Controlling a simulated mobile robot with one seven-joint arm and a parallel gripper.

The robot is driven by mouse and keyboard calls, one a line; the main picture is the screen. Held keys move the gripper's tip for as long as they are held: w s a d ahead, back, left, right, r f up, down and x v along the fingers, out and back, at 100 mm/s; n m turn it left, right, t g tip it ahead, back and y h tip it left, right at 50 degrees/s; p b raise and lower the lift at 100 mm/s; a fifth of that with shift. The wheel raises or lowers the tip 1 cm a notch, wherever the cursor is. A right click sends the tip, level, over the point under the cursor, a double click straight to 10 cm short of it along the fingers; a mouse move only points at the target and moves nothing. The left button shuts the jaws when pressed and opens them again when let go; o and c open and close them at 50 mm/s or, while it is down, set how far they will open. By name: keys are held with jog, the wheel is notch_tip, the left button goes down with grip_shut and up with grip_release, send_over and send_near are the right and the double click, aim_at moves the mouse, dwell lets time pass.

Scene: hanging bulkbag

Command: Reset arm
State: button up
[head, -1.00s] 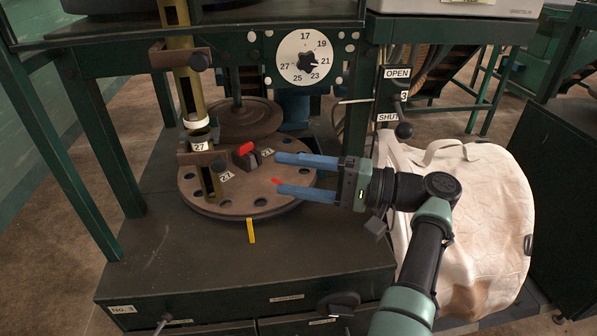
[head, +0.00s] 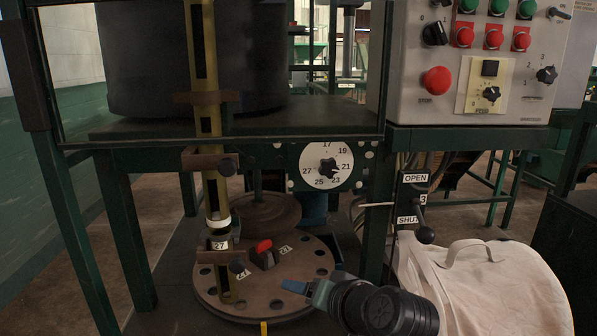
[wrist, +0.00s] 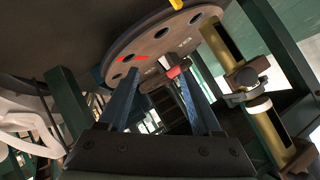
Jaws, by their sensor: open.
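My gripper (head: 292,286) is at the lower right edge of the round brown disc (head: 213,292) in the head view, with one blue finger clearly visible there. The rest of my gripper is partly hidden behind my wrist. In the wrist view both blue fingers of my gripper (wrist: 160,88) stand wide apart with nothing held between them. The holed disc (wrist: 165,42) shows beyond them, tilted in the picture. A small block with a red top (head: 264,246) sits on the disc, apart from my gripper.
A yellowish upright post (head: 206,90) stands at the disc's left. A numbered dial (head: 327,166) is on the green frame behind. The OPEN/SHUT lever (head: 425,235) and white bulk bag (head: 500,290) are to the right. A grey control panel (head: 400,70) is above.

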jog(key=s+r+n+t+h, duration=0.15)
jog(key=s+r+t, duration=0.5)
jog(key=r, duration=0.65)
jog(key=s+a+r+t+h, duration=0.15)
jog(key=s+r+t, duration=0.5)
jog(key=r, duration=0.75)
jog(key=s+r+n+t+h, duration=0.1)
jog(key=s+r+t+h, duration=0.25)
jog(key=s+r, duration=0.7)
notch_tip(320, 180, up, 24)
jog(key=w+p, duration=0.2)
jog(key=p, duration=1.9)
jog(key=shift+f+t+y, duration=0.2)
jog(key=shift+t+y, duration=0.15)
jog(key=shift+t, duration=0.1)
